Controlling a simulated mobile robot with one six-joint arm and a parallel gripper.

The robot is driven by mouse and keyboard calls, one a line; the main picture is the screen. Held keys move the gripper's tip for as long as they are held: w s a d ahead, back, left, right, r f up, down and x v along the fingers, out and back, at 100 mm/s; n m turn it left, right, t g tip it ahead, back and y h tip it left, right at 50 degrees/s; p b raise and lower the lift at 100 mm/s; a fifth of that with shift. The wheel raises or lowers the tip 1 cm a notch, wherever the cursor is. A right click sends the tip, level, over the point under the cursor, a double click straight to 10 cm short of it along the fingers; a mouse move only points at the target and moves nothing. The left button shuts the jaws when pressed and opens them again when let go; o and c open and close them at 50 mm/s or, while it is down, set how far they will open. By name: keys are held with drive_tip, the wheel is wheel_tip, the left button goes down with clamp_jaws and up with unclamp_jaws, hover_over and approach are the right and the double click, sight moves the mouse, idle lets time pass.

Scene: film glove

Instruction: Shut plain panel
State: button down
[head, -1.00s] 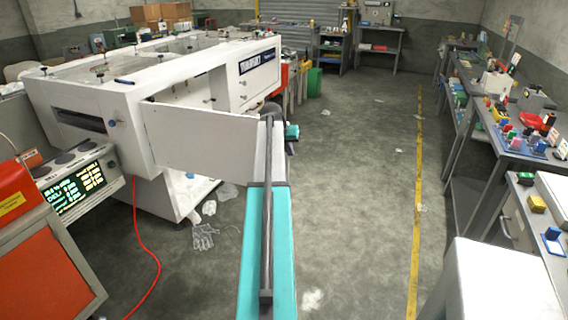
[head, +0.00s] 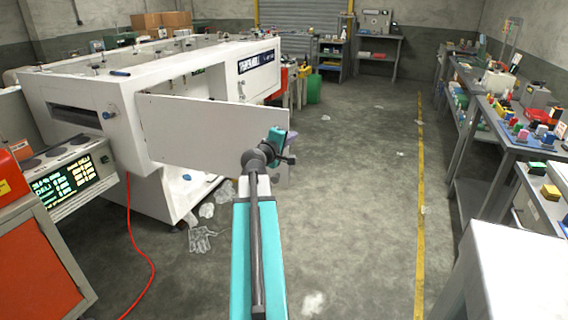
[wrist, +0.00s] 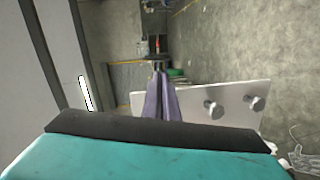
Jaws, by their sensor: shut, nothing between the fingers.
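The plain white panel (head: 215,133) stands open in the head view, swung out to the right from the corner of the white machine (head: 75,95). Its visible face is blank. My gripper (head: 291,138) is at the panel's free right end, mostly hidden by my arm's wrist. In the wrist view my gripper's purple-grey fingers (wrist: 158,75) are together and hold nothing. A white plate with two round knobs (wrist: 235,105) lies just right of the fingers there, seemingly the panel's other face. I cannot tell whether the fingers touch it.
A red hose (head: 135,250) and a clear glove (head: 202,238) lie on the floor. A grey bench with coloured items (head: 525,150) lines the right.

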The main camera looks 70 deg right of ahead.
drive_tip(key=w+a+f+n+t+h+b, duration=0.1)
drive_tip(key=w+a+f+n+t+b, duration=0.1)
drive_tip(key=a+f+b, duration=0.5)
wheel_tip(320, 180, down, 4)
drive_tip(key=w+n+b, duration=0.1)
drive_tip(key=w+b, duration=0.1)
drive_tip(key=b, duration=0.2)
drive_tip(key=shift+w+a+r+n, duration=0.2)
drive_tip(key=shift+w+a+n, duration=0.1)
drive_tip(key=shift+n, duration=0.1)
drive_tip(key=shift+d+r+p, duration=0.15)
drive_tip(key=shift+d+p, duration=0.2)
drive_tip(key=shift+p, duration=0.3)
drive_tip(key=d+p, duration=0.1)
drive_tip(key=p, duration=0.1)
drive_tip(key=shift+d+p, duration=0.1)
drive_tip(key=shift+p, duration=0.25)
drive_tip(key=shift+d+p, duration=0.35)
drive_tip(key=shift+p, duration=0.45)
drive_tip(key=p, duration=0.2)
approach(287, 148)
drive_tip(key=shift+w+d+f, duration=0.1)
drive_tip(key=shift+d+f, duration=0.05)
drive_tip(key=shift+d, duration=1.45)
drive_tip(key=shift+w+d+f, duration=0.1)
drive_tip(key=shift+d, duration=1.5)
